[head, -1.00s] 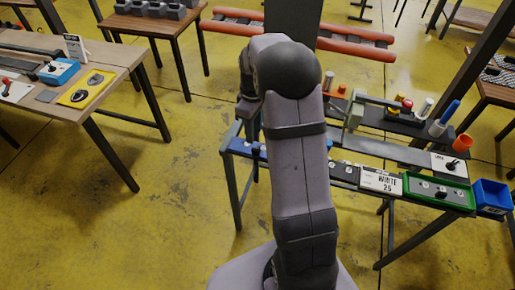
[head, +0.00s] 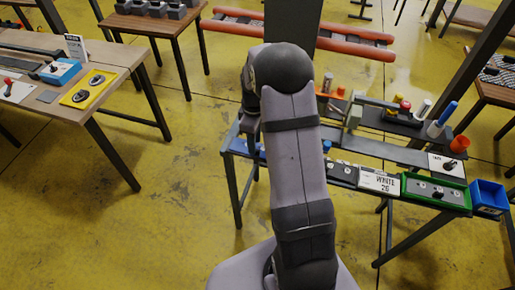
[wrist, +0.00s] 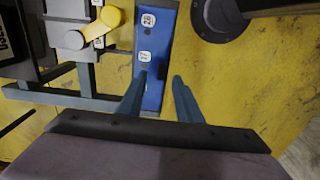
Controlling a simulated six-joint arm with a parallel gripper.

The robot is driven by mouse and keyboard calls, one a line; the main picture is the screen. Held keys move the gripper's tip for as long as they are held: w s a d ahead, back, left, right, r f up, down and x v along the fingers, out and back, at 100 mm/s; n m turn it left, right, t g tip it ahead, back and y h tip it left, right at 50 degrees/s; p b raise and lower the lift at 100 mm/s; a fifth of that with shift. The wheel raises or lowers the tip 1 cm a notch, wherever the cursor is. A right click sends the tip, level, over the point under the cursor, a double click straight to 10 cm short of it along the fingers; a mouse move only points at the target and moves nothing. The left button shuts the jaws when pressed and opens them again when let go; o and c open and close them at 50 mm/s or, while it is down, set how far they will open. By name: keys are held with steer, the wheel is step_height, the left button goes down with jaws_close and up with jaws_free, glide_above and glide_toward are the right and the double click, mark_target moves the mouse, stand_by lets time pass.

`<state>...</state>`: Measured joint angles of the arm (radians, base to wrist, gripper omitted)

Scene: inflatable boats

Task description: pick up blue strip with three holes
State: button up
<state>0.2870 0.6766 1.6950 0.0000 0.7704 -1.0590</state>
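A blue strip (wrist: 150,32) with white number labels lies along the edge of the work table in the wrist view. Its holes are not clearly visible. My gripper (wrist: 160,76) is open, its two fingers apart and empty. The left finger overlaps the near end of the strip, and the right finger is to the right of it over yellow floor. I cannot tell whether a finger touches the strip. In the head view, blue parts of the strip (head: 238,146) show at the table's left end, partly hidden by my arm.
A grey block with a yellow lever (wrist: 98,25) stands left of the strip. A dark round base (wrist: 222,16) is at the upper right.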

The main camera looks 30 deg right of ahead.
steer(key=shift+s+f+p, duration=0.15)
steer(key=shift+f+p, duration=0.25)
steer(key=shift+f, duration=1.2)
steer(key=shift+c, duration=0.3)
jaws_close()
steer(key=shift+r, duration=0.1)
step_height(320, 180, up, 10)
steer(key=b, duration=0.3)
steer(key=d+p, duration=0.1)
steer(key=d, duration=0.3)
steer(key=d+p, duration=0.1)
steer(key=d, duration=0.2)
steer(key=d+p, duration=0.2)
steer(key=d, duration=0.2)
steer(key=shift+w+d+r, duration=0.2)
steer(key=shift+w+d, duration=0.1)
steer(key=shift+w, duration=0.1)
steer(key=s+d+f+p, duration=0.1)
steer(key=s+d+p, duration=0.1)
steer(key=d, duration=0.8)
steer(key=shift+s+d+p, duration=0.35)
steer(key=shift+d, duration=0.05)
